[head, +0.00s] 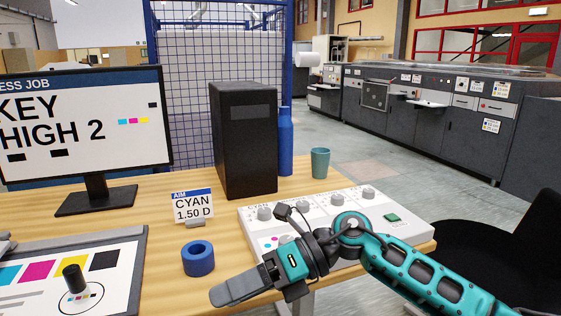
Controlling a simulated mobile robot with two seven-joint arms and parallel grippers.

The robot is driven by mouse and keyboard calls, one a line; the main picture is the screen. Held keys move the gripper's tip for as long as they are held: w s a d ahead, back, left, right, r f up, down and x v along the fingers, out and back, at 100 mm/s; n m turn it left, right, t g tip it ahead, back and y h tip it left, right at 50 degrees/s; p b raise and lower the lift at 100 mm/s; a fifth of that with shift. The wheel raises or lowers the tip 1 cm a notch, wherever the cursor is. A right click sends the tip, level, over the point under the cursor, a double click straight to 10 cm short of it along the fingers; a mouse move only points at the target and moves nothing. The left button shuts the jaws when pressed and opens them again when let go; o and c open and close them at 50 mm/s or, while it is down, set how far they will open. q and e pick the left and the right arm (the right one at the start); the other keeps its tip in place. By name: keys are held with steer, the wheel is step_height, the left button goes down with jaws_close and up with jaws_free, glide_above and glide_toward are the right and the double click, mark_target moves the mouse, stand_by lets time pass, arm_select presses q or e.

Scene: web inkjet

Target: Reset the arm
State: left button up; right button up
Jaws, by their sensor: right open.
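My right arm comes in from the lower right. Its right gripper (238,289) points left over the front edge of the desk, in front of the control panel (412,229). The gripper is open, seen from the side so one finger largely covers the other, and nothing shows between the fingers. The arm and wrist hide part of the panel's front and some of its knobs. A blue ring (198,258) lies on the desk just left of and behind the fingers, apart from them in the picture. My left gripper is not recognisable in view.
The wooden desk (160,240) also holds a monitor (85,120), a black tower (245,140), a blue bottle (285,145), a teal cup (320,163), an aim card (193,205) and a print sheet with a loupe (74,279). A black chair (500,245) stands right.

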steer(key=w+d+f+m+t, duration=0.2)
steer(key=d+f+m+t, duration=0.15)
steer(key=m+t, duration=0.9)
steer(key=w+d+f+m+t, duration=0.15)
steer(key=d+m+t, duration=0.5)
steer(key=m, duration=1.05)
steer(key=s+d+f+m+g+h, duration=0.1)
steer(key=s+d+f+m+h, duration=0.3)
steer(key=f, duration=0.3)
steer(key=s+d+f+m+g+h+p, duration=0.1)
steer(key=s+d+f+m+h, duration=0.2)
steer(key=s+d+f+m, duration=0.2)
steer(key=s+d+f+m+g+h, duration=0.1)
steer(key=s+d+f+m+h, duration=0.3)
steer(key=f, duration=0.7)
steer(key=shift+s+d+m+g+h, duration=0.35)
steer(key=shift+s+d+m, duration=0.25)
steer(key=shift+s+m, duration=0.5)
steer(key=shift+c, duration=0.5)
